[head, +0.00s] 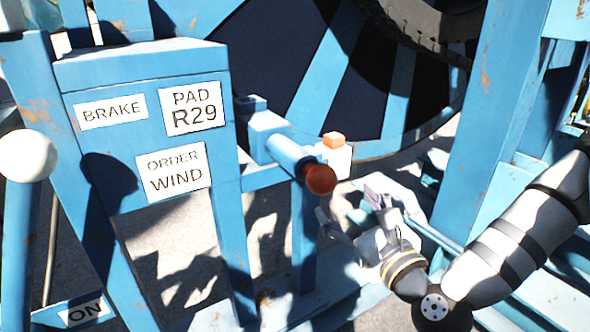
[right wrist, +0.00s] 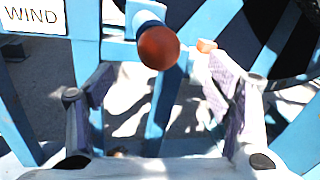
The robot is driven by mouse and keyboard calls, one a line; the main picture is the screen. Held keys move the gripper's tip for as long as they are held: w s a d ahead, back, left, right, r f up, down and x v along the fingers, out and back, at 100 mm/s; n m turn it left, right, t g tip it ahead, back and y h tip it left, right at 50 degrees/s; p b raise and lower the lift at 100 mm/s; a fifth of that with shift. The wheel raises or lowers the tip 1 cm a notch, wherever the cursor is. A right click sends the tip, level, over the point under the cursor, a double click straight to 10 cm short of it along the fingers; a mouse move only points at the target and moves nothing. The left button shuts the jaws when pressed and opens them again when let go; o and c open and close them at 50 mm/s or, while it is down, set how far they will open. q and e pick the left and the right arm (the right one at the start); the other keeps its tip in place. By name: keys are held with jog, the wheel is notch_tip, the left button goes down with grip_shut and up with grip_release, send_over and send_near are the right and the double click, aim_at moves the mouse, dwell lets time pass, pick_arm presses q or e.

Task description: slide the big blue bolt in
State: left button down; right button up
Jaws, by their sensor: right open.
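The big blue bolt (head: 288,153) is a blue cylinder ending in a round red-brown knob (head: 320,179), resting in a blue bracket (head: 265,132) beside the sign box. In the right wrist view, the knob (right wrist: 158,47) is at the top centre and hides much of the bolt. My right gripper (head: 350,208) is open and empty, below and to the right of the knob in the head view. In the right wrist view its fingers (right wrist: 160,95) are spread, with the knob above the gap and not touched. My left gripper is not in view.
A blue box (head: 138,60) carries the BRAKE, PAD R29 and ORDER WIND signs. A white ball-topped lever (head: 28,156) stands at left above an ON label (head: 84,312). The large reel (head: 350,70) is behind. A white block with an orange top (head: 334,140) is near the bolt.

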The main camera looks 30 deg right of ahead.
aim_at(321, 177)
jog(key=w, duration=0.7)
jog(key=w+d+b, duration=0.1)
jog(key=w, duration=0.3)
jog(key=shift+d+f, duration=0.1)
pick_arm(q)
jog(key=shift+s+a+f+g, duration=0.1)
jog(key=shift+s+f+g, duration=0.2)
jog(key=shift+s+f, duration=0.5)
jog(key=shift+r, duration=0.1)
